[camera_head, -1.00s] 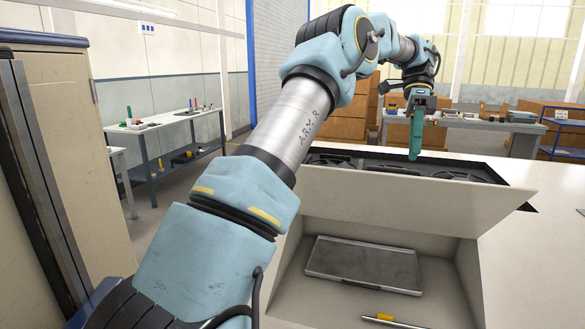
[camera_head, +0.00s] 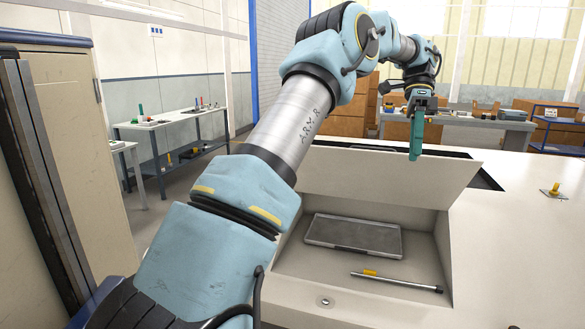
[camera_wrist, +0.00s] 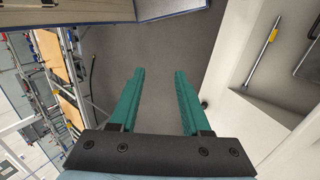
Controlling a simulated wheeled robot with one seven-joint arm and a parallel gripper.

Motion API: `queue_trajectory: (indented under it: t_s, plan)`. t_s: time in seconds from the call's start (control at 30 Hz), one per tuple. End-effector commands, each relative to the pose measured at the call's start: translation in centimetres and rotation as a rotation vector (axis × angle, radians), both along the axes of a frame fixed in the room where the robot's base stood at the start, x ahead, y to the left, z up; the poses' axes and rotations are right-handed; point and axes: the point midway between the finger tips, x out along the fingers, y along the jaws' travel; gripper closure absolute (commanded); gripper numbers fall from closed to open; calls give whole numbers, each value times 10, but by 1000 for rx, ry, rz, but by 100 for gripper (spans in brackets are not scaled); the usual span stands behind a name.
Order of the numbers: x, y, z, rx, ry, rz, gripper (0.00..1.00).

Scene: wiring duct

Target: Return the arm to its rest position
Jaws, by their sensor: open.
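My gripper (camera_head: 416,138) hangs from my raised arm above the raised panel of a light grey bench, pointing down. In the wrist view my gripper (camera_wrist: 160,90) shows two green fingers set apart with nothing between them, only grey floor beyond. It is open and empty. In the head view one finger hides most of the other. My arm stretches from the lower left up to the upper right, bent at the elbow.
The bench (camera_head: 520,240) has an open compartment holding a grey flat tray (camera_head: 353,236) and a rod with a yellow band (camera_head: 397,282). A small yellow-topped piece (camera_head: 554,190) stands at right. A tall cabinet (camera_head: 75,150) is at left; side tables (camera_head: 185,117) stand behind.

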Motion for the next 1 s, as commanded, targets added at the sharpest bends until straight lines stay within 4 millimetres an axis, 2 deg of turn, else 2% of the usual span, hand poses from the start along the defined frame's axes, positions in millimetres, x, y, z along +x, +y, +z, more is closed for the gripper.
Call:
queue_trajectory:
  t_s: [0.37, 0.57, 0.67, 0.77, 0.87, 1.0]
  plan:
    - [7, 24, -20, 44, -88, 159, 53]
    - [12, 51, -40, 83, -166, 311, 53]
    - [13, 72, -53, 106, -216, 419, 53]
    - [13, 104, -71, 134, -282, 565, 53]
    - [7, 145, -93, 165, -354, 749, 53]
    - [-10, 204, -123, 196, -447, 1014, 53]
